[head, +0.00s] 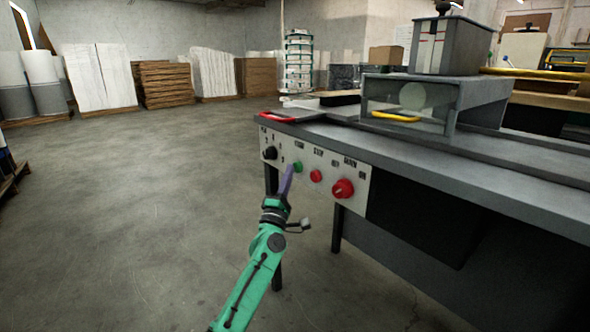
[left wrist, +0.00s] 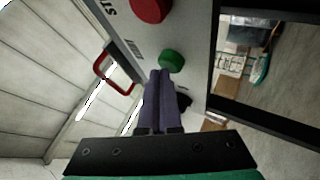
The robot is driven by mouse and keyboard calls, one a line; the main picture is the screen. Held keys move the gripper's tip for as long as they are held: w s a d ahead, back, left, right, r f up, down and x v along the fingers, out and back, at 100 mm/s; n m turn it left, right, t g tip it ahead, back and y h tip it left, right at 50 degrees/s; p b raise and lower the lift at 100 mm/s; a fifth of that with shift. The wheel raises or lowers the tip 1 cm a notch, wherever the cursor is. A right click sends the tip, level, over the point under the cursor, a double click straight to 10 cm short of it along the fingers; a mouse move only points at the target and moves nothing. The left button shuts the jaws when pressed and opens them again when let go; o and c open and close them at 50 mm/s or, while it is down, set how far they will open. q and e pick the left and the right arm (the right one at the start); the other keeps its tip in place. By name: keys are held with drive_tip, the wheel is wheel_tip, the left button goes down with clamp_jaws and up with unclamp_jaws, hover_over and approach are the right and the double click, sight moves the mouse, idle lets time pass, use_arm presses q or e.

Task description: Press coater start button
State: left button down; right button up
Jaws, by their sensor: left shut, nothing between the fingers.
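The coater's white control panel (head: 330,186) is on the front of the grey machine table. The green start button (head: 298,167) sits on it, left of the red stop button (head: 315,176). My left gripper (head: 287,172) is shut and empty, its purple fingers pointing at the panel just left of and below the green button. In the left wrist view the shut fingers (left wrist: 160,80) end close to the green button (left wrist: 172,61); I cannot tell whether they touch it. The red button (left wrist: 150,8) shows at the top edge. My right gripper is not in view.
A red main knob (head: 343,188) is right on the panel and a black knob (head: 269,153) is left. A red handle (head: 277,117) stands on the table's corner above.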

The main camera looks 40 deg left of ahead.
use_arm(q)
drive_tip(key=shift+w+d, duration=0.1)
drive_tip(key=shift+w, duration=0.2)
idle(0.5)
drive_tip(key=shift+s+a, duration=0.25)
drive_tip(key=shift+s, duration=0.6)
drive_tip(key=shift+s+a+p, duration=0.25)
drive_tip(key=shift+s, duration=0.55)
drive_tip(key=shift+s+a+p, duration=0.2)
drive_tip(key=shift+s+p, duration=0.05)
drive_tip(key=shift+s, duration=0.6)
drive_tip(key=shift+s+a+p, duration=0.25)
drive_tip(key=shift+s, duration=0.55)
